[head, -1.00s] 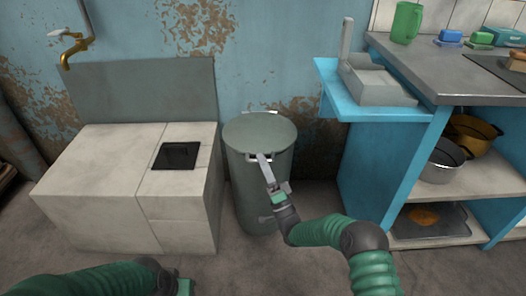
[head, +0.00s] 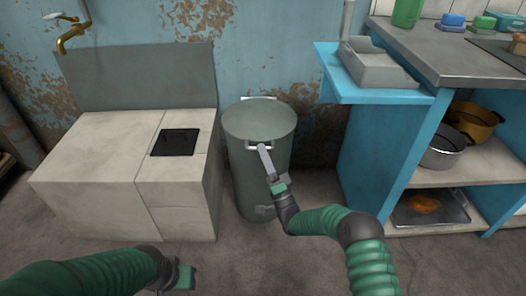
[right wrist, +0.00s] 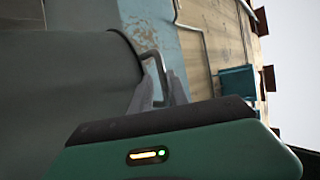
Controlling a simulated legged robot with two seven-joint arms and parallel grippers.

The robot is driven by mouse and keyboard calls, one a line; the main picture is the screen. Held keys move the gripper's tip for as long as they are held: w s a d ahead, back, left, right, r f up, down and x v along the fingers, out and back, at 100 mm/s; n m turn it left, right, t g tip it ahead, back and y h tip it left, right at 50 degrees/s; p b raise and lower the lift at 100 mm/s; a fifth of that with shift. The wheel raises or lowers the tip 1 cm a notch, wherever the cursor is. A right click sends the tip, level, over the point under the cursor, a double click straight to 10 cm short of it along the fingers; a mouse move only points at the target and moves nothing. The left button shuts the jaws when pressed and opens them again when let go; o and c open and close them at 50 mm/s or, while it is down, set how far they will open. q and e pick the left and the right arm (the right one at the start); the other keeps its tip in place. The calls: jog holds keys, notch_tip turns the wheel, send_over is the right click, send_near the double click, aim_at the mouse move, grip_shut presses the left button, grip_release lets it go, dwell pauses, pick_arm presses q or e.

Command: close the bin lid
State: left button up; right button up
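The bin (head: 262,185) is a grey-green cylinder standing between the white block and the blue shelf unit. Its round top (head: 258,122) looks closed over and roughly level; I cannot tell whether the lid sits fully flush. A metal handle (head: 252,147) sticks out at the front rim, and another bar shows at the back. My right gripper (head: 264,150) is at the front handle. In the right wrist view the handle (right wrist: 150,55) runs between the close-set fingers (right wrist: 161,84), which look shut on it. My left gripper (head: 185,278) is low at the left, away from the bin; its fingers are unclear.
A white block (head: 95,170) with a black square plate (head: 175,142) stands left of the bin. A blue shelf unit (head: 375,165) with pots and a tray stands right. A blue ledge holding a grey container (head: 378,68) juts toward the bin. The floor in front is clear.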

jog(key=shift+w+d+f+h, duration=0.15)
jog(key=shift+f+h, duration=0.25)
jog(key=shift+f, duration=0.45)
jog(key=p+v, duration=0.7)
jog(key=v, duration=0.9)
jog(key=shift+r+y, duration=0.25)
jog(key=shift+y, duration=0.15)
